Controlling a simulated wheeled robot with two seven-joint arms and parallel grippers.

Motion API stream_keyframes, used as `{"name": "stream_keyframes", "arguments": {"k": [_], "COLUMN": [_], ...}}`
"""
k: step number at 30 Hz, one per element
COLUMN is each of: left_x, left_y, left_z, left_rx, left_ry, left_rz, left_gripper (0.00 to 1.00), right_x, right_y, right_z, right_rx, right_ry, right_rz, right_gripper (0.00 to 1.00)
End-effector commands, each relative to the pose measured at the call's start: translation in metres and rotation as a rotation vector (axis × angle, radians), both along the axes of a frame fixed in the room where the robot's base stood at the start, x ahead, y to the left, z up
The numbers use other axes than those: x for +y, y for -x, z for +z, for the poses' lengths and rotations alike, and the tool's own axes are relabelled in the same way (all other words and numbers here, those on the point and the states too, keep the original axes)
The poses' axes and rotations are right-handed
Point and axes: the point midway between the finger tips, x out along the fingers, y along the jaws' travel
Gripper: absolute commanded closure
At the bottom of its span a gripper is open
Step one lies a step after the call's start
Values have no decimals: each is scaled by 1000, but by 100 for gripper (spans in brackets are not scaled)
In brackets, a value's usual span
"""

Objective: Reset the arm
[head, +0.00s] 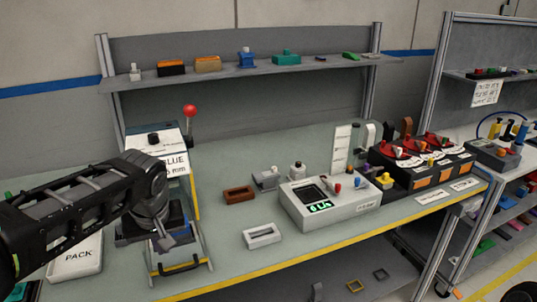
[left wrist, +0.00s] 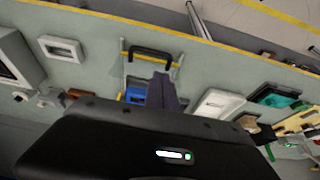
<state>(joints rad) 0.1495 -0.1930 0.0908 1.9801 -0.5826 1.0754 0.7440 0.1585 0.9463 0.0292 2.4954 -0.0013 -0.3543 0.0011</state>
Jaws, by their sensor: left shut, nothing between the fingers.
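My left arm comes in from the left in the head view. Its gripper (head: 166,242) points down over the near left of the workbench (head: 235,263), in front of the box with the "BLUE" label (head: 175,162). The fingers are together and hold nothing; they also show in the left wrist view (left wrist: 165,78). They are over or beside a tray with a black handle (head: 180,267), and a blue part (left wrist: 135,94) shows beside them. I cannot tell whether they touch the tray. My right gripper is not in view.
A red-knobbed lever (head: 190,111) stands behind the arm. A white "PACK" tray (head: 75,262) lies left of the gripper. A white frame (head: 262,236), a brown block (head: 238,194) and a grey display unit (head: 325,207) stand to the right. The bench's back middle is clear.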

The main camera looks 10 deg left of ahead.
Motion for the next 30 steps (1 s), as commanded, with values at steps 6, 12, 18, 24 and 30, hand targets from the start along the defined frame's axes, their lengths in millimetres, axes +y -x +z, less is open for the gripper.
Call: {"name": "stream_keyframes", "arguments": {"k": [6,12,18,24,30], "left_x": [-17,-77,-171,-250,-279], "left_y": [-10,-30,-10,68,142], "left_z": [-28,-119,-250,-363,-417], "left_rx": [22,70,117,150,177], "left_ry": [31,148,335,473,488], "left_rz": [-61,-238,-428,-515,-538], "left_gripper": [100,100,100,100,100], "right_x": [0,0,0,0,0], "right_y": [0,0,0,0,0], "right_z": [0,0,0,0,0], "right_rx": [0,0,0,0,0], "right_ry": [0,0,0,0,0], "right_rz": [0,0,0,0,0], "right_gripper": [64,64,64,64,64]}}
